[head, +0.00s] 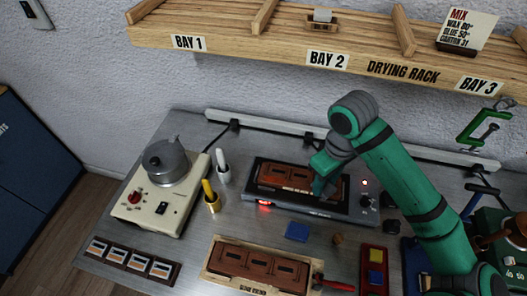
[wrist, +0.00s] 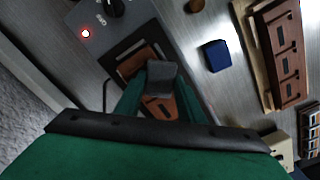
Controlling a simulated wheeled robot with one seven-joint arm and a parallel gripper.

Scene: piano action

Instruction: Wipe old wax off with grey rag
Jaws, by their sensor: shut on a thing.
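My gripper (head: 322,178) reaches down over the heating plate (head: 300,208) in the head view. In the wrist view my gripper (wrist: 158,80) is shut on a small grey piece, the grey rag (wrist: 162,77). The rag is at or just above the brown panel (wrist: 160,105) on the plate; I cannot tell whether it touches. The same brown panel (head: 285,178) lies in a dark recess of the plate, its right end partly hidden by my gripper. No wax on it can be made out clearly.
A second brown panel (head: 258,265) lies in a wooden tray in front. A blue block (head: 297,231) and a small brown cork-like piece (head: 337,239) lie between. The drying rack (head: 290,40) overhangs behind.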

